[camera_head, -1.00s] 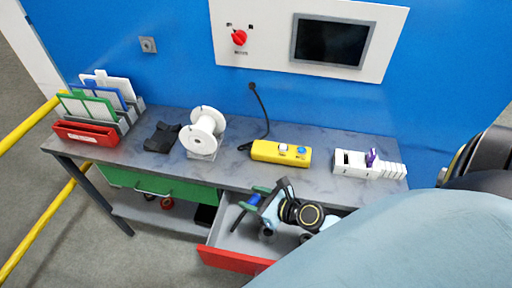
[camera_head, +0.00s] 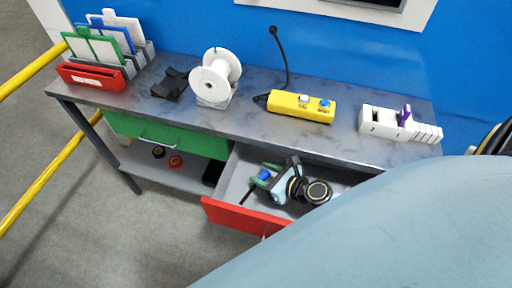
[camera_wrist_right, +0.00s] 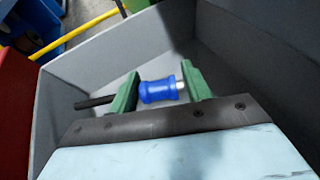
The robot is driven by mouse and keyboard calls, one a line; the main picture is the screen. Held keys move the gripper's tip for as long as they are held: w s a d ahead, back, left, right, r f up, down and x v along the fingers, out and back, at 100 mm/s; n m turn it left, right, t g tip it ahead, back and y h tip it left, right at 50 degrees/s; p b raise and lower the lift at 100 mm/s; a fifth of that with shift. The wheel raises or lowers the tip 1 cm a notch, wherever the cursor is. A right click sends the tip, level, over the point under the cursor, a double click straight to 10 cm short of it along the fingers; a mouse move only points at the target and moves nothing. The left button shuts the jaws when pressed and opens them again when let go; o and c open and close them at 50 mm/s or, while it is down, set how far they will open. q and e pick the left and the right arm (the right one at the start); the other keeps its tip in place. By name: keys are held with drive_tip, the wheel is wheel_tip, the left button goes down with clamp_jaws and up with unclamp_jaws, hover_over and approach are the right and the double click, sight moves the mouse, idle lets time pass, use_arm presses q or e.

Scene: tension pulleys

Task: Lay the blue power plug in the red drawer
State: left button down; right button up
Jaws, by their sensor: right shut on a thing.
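The red drawer (camera_head: 244,217) is pulled open under the right part of the bench, with a grey interior. My right gripper (camera_head: 264,176) is inside the drawer opening. Its green fingers are shut on the blue power plug (camera_wrist_right: 158,89), which lies crosswise between them in the right wrist view. A silver tip shows at the plug's right end and a dark cable or rod at its left. The drawer's grey wall (camera_wrist_right: 110,58) rises behind the plug. I cannot tell whether the plug touches the drawer floor. My left gripper is not in view.
The bench (camera_head: 190,110) holds a white spool (camera_head: 216,78), a yellow control box (camera_head: 300,106), a white rack (camera_head: 385,124) and a red tray (camera_head: 90,77) with cards. A green drawer (camera_head: 170,136) is left of the red drawer. My arm covers the lower right.

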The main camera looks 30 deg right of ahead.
drive_tip(key=w, duration=0.1)
drive_tip(key=w+a, duration=0.1)
drive_tip(key=w, duration=0.1)
drive_tip(key=shift+w+r+p, duration=0.15)
drive_tip(key=shift+r+p, duration=0.05)
drive_tip(key=shift+p, duration=0.15)
drive_tip(key=shift+f+b, duration=0.6)
drive_tip(key=shift+f, duration=0.1)
drive_tip(key=shift+f, duration=0.1)
drive_tip(key=shift+f+b, duration=0.6)
drive_tip(key=shift+b, duration=0.05)
drive_tip(key=o, duration=1)
drive_tip(key=shift+o, duration=0.2)
drive_tip(key=shift+r, duration=0.1)
